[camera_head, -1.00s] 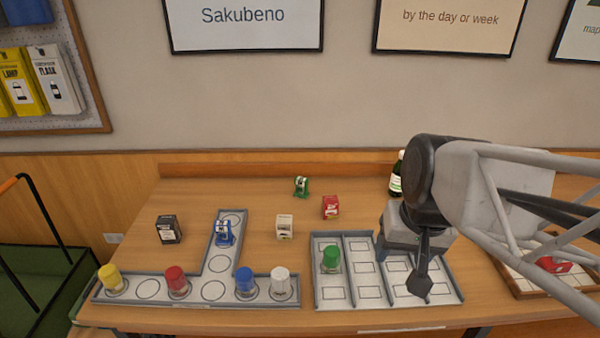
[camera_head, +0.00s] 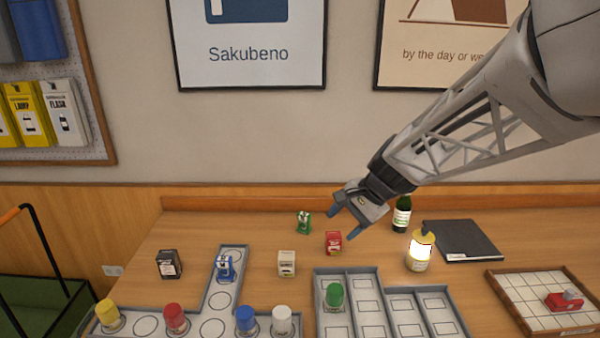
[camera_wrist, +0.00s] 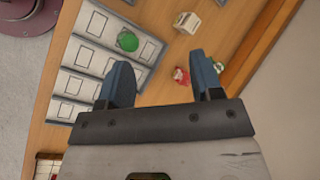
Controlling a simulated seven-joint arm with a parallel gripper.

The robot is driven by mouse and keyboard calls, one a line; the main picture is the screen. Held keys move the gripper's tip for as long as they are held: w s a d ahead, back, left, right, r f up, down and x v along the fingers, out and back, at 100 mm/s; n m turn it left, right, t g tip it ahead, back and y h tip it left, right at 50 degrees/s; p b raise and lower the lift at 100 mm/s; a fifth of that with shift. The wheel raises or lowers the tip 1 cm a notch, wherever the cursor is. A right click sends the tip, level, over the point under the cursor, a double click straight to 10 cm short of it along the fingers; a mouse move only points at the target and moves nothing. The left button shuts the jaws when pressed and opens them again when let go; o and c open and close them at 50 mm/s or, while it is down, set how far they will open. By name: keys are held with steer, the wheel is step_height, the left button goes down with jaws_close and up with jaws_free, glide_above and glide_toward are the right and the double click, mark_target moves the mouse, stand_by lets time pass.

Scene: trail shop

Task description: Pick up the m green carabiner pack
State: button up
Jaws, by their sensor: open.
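A small green pack (camera_head: 304,222) with a white part stands at the back of the table, left of the red box (camera_head: 333,242). It also shows in the wrist view (camera_wrist: 220,65), beside my right-hand finger, which may cover part of it. Its size marking is too small to read. My gripper (camera_head: 343,223) is open and empty, above the table near the red box, to the right of the green pack. In the wrist view the two blue fingers of my gripper (camera_wrist: 160,66) are apart, with the red box (camera_wrist: 181,76) seen between them.
A white box (camera_head: 287,263), a black box (camera_head: 169,264) and a blue pack (camera_head: 224,266) stand left. A green-capped jar (camera_head: 334,295) sits in the divided tray (camera_head: 368,308).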

steer(key=w+a+f+m+t+y, duration=0.1)
steer(key=w+f+m+y, duration=0.2)
steer(key=w, duration=0.6)
steer(key=w+a+f+m+y, duration=0.15)
steer(key=w+f+m, duration=0.35)
steer(key=w, duration=0.5)
steer(key=m+t+y, duration=0.1)
steer(key=m+t, duration=0.3)
steer(key=m, duration=0.3)
glide_toward(309, 215)
steer(key=x, duration=0.4)
steer(key=shift+a+f, duration=0.2)
steer(key=shift+a, duration=0.05)
steer(key=shift+w+a, duration=0.1)
steer(key=shift+x, duration=1.15)
steer(key=shift+a, duration=0.1)
steer(key=shift+x, duration=2.5)
steer(key=shift+w, duration=0.15)
